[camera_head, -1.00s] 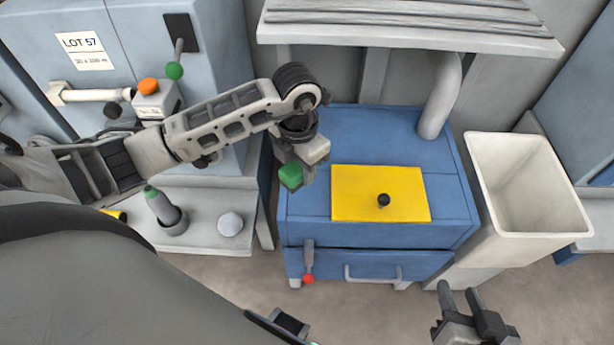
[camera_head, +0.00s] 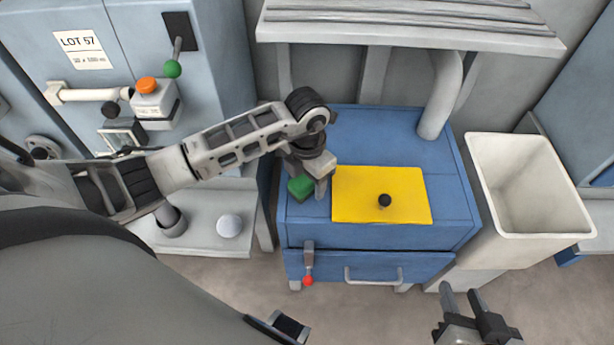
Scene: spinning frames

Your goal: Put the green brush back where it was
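The green brush (camera_head: 299,188) shows as a small green block at the end of my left arm. My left gripper (camera_head: 312,184) appears shut on it, pointing down over the left part of the blue cabinet top (camera_head: 350,130), left of the yellow plate (camera_head: 350,210). I cannot tell whether the brush touches the cabinet top. The gripper partly hides the brush. My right gripper (camera_head: 462,298) is open and empty at the bottom right, in front of the cabinet.
The yellow plate has a black knob (camera_head: 385,200). A red-tipped lever (camera_head: 308,265) and a drawer handle (camera_head: 373,281) are on the cabinet front. A grey shelf (camera_head: 410,30) overhangs the back. An empty cream bin (camera_head: 545,225) stands at the right. A light ledge (camera_head: 200,240) is at the left.

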